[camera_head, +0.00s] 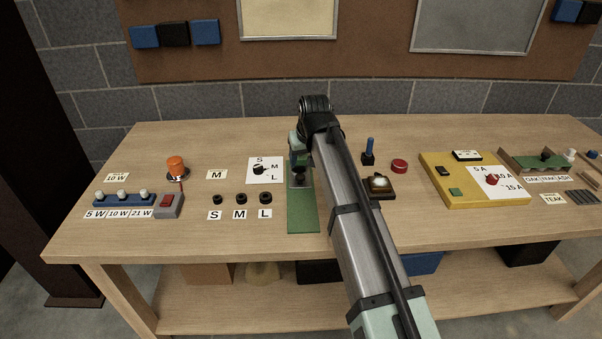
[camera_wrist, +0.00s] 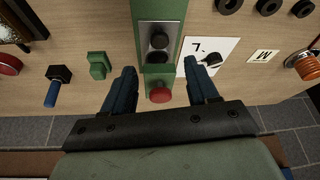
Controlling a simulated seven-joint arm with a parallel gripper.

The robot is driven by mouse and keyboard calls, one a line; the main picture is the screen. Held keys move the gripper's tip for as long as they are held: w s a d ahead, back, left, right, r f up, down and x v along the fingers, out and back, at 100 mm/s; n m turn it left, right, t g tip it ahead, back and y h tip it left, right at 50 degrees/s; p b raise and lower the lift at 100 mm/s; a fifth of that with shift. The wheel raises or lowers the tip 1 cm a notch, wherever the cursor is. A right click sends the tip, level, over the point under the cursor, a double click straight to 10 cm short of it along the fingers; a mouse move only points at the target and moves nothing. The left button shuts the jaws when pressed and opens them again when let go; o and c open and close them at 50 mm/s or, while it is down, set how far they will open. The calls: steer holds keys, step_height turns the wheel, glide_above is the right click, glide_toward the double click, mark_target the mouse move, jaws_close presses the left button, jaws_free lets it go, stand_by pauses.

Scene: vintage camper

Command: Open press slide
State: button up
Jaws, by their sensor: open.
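The press is a green fixture on the bench. Its long green base (camera_head: 303,215) lies just left of my arm in the head view. In the wrist view its green frame (camera_wrist: 144,12) holds a grey plate with dark round recesses, which looks like the slide (camera_wrist: 159,27). A red knob (camera_wrist: 159,93) sits at the end of the press nearest my gripper. My gripper (camera_wrist: 160,68) is open, with one blue finger on each side of the press end and red knob. Nothing is held, and I see no clear contact. My arm hides part of the press in the head view.
A white S/M/L card with a black dial (camera_head: 259,169) lies left of the press. Black rings (camera_head: 240,198) sit in front of it. A blue-handled lever (camera_head: 369,152) and red button (camera_head: 399,166) stand right of my arm. A green switch (camera_wrist: 98,65) is near one finger.

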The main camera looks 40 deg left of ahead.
mark_target(300, 176)
steer(key=x, duration=0.9)
steer(key=shift+d, duration=0.1)
jaws_close()
stand_by(0.4)
